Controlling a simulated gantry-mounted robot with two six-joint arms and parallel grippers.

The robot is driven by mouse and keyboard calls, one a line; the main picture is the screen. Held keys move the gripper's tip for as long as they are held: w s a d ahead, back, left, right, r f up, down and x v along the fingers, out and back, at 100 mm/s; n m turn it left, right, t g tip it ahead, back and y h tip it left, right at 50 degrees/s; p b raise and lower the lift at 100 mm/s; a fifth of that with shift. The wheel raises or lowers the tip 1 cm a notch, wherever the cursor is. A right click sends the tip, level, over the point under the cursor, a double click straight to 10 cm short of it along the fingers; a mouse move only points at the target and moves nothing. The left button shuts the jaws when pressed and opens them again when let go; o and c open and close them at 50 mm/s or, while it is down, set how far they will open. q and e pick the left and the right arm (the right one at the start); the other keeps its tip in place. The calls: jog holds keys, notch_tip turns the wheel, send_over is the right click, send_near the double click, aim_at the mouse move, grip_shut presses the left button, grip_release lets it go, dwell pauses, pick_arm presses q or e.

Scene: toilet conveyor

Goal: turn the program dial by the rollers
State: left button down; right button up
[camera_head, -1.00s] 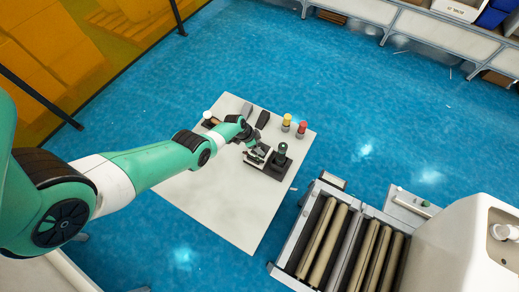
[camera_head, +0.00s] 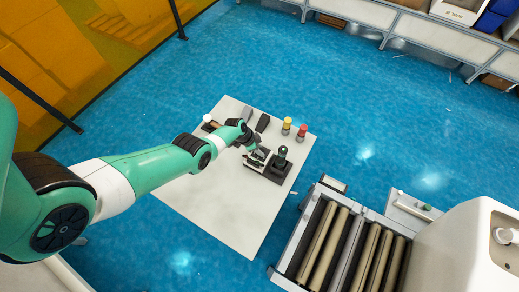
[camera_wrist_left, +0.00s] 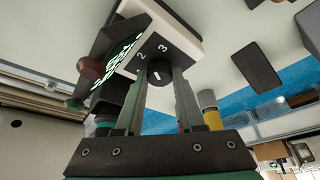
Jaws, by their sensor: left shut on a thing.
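The program dial (camera_wrist_left: 159,72) is a round dark knob with a white pointer line. It sits on a white-faced box (camera_wrist_left: 182,36) marked 2 and 3 in the left wrist view. My left gripper (camera_wrist_left: 160,80) is shut on the dial, one finger on each side of it. In the head view my left gripper (camera_head: 254,155) is at the small control unit on the white table (camera_head: 215,205), and the dial is too small to make out there. The rollers (camera_head: 325,245) lie in a grey frame at the lower right. My right gripper is not in view.
A dark block (camera_head: 262,122) lies at the table's back. The table's front is clear.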

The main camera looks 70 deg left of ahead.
pick_arm(q)
jog(key=shift+f+m+b, duration=0.15)
jog(key=shift+m+b, duration=0.45)
jog(key=m+h+b, duration=0.1)
jog(key=m, duration=0.1)
jog(key=shift+a+m+b, duration=0.15)
jog(key=shift+m+b, duration=0.15)
jog(key=shift+f+m+g+h+b, duration=0.1)
jog(key=shift+m+g+h+b, duration=0.35)
jog(key=shift+m+b, duration=0.65)
jog(key=shift+b, duration=0.05)
jog(key=c, duration=0.5)
grip_release()
jog(key=shift+r, duration=0.2)
